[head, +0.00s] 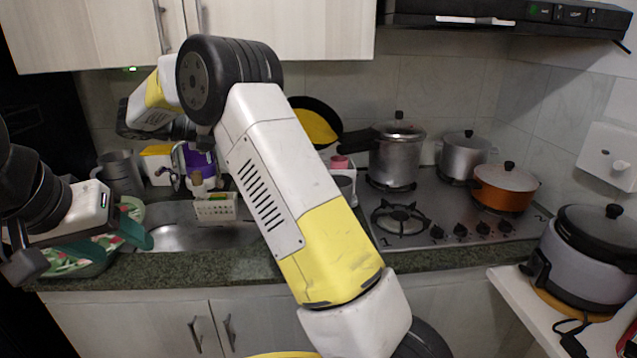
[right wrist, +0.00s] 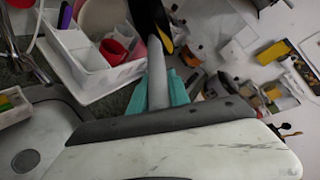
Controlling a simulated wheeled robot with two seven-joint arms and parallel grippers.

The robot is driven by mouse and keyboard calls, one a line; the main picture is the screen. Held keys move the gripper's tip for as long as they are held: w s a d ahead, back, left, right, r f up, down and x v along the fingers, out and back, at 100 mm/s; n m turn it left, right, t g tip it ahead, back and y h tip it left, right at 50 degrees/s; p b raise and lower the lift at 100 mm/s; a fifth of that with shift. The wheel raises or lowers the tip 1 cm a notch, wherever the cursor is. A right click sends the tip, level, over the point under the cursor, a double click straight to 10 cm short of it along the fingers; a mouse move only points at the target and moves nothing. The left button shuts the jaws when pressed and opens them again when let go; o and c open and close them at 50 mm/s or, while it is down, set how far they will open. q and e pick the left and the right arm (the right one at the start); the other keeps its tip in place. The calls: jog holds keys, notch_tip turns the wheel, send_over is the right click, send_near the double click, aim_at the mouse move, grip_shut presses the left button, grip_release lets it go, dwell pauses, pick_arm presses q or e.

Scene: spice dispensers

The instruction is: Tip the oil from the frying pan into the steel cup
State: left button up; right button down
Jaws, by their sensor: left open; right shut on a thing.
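The black frying pan (head: 316,118) is raised over the back of the counter, tilted, with yellow oil (head: 317,127) showing in it. My right gripper (right wrist: 165,88) is shut on its grey handle (right wrist: 158,75) in the right wrist view; my arm hides this grip in the head view. The pan shows edge-on there, with a strip of yellow. A larger metal mug (head: 121,171) stands at the back left; I cannot tell which is the steel cup.
A pressure cooker (head: 397,155), a steel pot (head: 463,152) and an orange pot (head: 504,187) crowd the stove. A white rack (right wrist: 95,65) with a red cup (right wrist: 116,48) is beside the pan handle. A rice cooker (head: 588,250) stands right. Cabinets (head: 290,28) hang above.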

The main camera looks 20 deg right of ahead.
jog(key=shift+s+d+r+m+t, duration=0.25)
jog(key=shift+s+r+m+t, duration=0.1)
jog(key=shift+s, duration=0.15)
jog(key=shift+s+d+f+m+t+y+p, duration=0.15)
jog(key=shift+s+m+p, duration=0.1)
jog(key=shift+s+m, duration=0.05)
jog(key=shift+s+d+f+m+t+y+p, duration=0.1)
jog(key=shift+s+f+m+y+p, duration=0.1)
jog(key=shift+s+m, duration=0.1)
dwell(0.8)
jog(key=shift+s+d+r+m+t, duration=0.2)
jog(key=shift+s+r+m+t, duration=0.2)
jog(key=shift+s+r+m, duration=0.1)
dwell(0.9)
jog(key=shift+s+d+f+m+t+y+p, duration=0.2)
jog(key=shift+s+f+m+t+y+p, duration=0.05)
jog(key=shift+s+f+m+t+p, duration=0.25)
dwell(0.9)
jog(key=shift+s+d+r+m+t, duration=0.2)
jog(key=shift+s+m+t, duration=0.1)
jog(key=shift+s+m, duration=0.35)
dwell(0.7)
